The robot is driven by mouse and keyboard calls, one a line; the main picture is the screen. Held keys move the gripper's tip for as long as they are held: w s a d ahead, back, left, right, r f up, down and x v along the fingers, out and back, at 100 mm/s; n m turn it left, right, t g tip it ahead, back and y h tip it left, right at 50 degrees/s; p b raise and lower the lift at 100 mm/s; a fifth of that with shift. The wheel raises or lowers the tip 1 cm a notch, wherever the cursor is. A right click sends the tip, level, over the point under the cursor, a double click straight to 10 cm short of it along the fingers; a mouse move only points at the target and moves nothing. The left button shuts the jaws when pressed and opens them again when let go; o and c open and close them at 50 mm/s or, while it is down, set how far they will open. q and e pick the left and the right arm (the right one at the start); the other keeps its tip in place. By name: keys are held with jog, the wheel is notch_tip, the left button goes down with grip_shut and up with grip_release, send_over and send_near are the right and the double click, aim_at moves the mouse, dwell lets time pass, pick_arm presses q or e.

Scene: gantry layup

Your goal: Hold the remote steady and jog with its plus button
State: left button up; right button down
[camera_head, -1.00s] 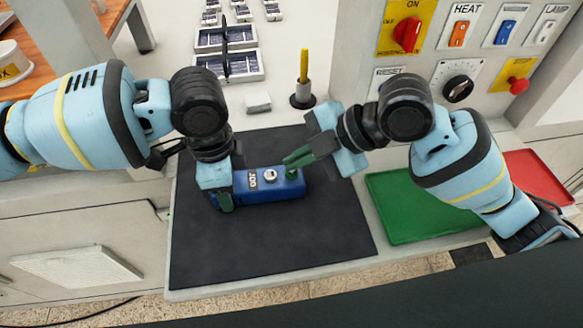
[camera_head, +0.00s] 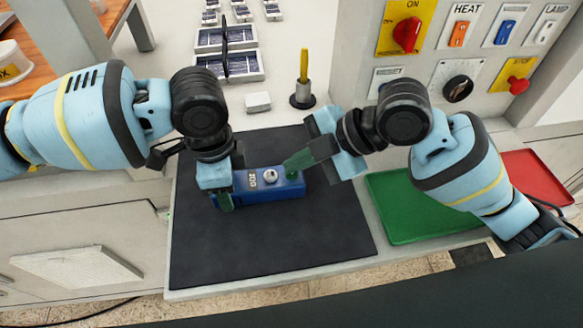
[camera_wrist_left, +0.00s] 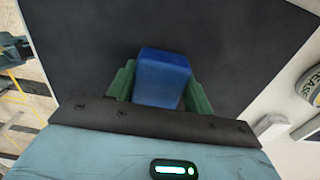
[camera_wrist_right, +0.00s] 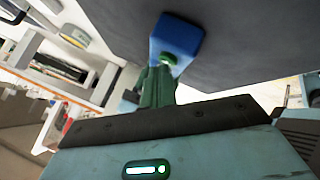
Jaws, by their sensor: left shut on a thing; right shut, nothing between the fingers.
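The blue remote (camera_head: 275,193) lies on the black mat (camera_head: 270,250), with "JOG" lettering and a pale round knob (camera_head: 270,176) on its top. My left gripper (camera_head: 230,182) is shut on its left end. In the left wrist view the blue end (camera_wrist_left: 163,75) sits between the green fingers. My right gripper (camera_head: 291,168) is shut and empty, its fingertips at the remote's right end, over the spot of a green button. In the right wrist view a round button (camera_wrist_right: 168,58) shows at the fingertips; I cannot tell whether it is pressed in.
A green tray (camera_head: 400,235) and a red tray (camera_head: 540,172) are at the right. A switch panel (camera_head: 460,50) is at the back right. The mat's front is clear.

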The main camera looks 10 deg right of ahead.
jog(key=shift+f, duration=0.2)
dwell(0.4)
jog(key=shift+r, duration=1)
notch_tip(320, 180, up, 5)
dwell(0.3)
dwell(0.5)
pick_arm(q)
jog(key=o, duration=1.2)
jog(key=shift+o, duration=0.2)
